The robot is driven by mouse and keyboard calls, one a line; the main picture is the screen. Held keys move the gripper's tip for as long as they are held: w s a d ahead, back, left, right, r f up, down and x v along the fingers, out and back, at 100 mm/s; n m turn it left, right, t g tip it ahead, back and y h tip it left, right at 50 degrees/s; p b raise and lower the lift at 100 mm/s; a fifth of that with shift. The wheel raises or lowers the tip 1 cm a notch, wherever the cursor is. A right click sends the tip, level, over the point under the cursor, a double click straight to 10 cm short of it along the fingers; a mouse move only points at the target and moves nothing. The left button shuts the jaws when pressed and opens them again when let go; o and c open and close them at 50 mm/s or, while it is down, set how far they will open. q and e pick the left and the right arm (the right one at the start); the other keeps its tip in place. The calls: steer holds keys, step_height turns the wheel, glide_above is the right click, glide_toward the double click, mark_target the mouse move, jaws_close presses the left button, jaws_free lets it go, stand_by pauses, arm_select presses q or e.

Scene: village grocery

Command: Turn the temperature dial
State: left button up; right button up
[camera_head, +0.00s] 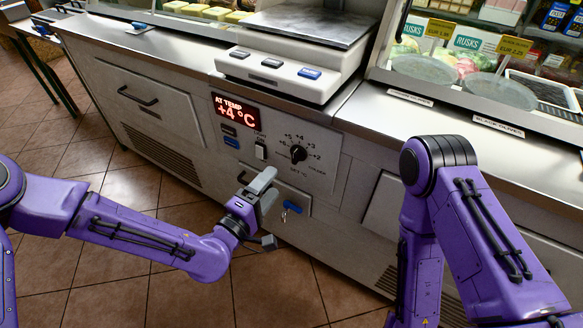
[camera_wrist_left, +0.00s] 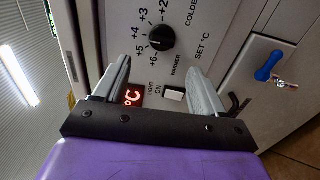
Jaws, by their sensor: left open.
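The temperature dial (camera_head: 298,153) is a round black knob with a white pointer mark on the counter's grey control panel, ringed by printed numbers. A red display (camera_head: 236,111) to its left reads "AT TEMP +4 °C". My left gripper (camera_head: 268,183) is in front of the panel, below and left of the dial in the head view. In the left wrist view the dial (camera_wrist_left: 161,37) lies beyond the gap between the two fingers, apart from them. The left gripper (camera_wrist_left: 160,80) is open and empty. My right arm shows at the right, but its gripper is not in view.
A white light switch (camera_head: 261,151) and blue button (camera_head: 231,143) sit left of the dial. A blue key (camera_head: 291,206) sticks out below it. A scale (camera_head: 300,60) stands on the counter above. Tiled floor (camera_head: 100,250) is clear at lower left.

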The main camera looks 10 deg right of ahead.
mark_target(293, 159)
arm_select(q)
steer(key=x, duration=1)
steer(key=shift+d+f, duration=0.15)
steer(key=shift+f, duration=0.1)
steer(key=shift+c, duration=0.3)
steer(key=c, duration=1)
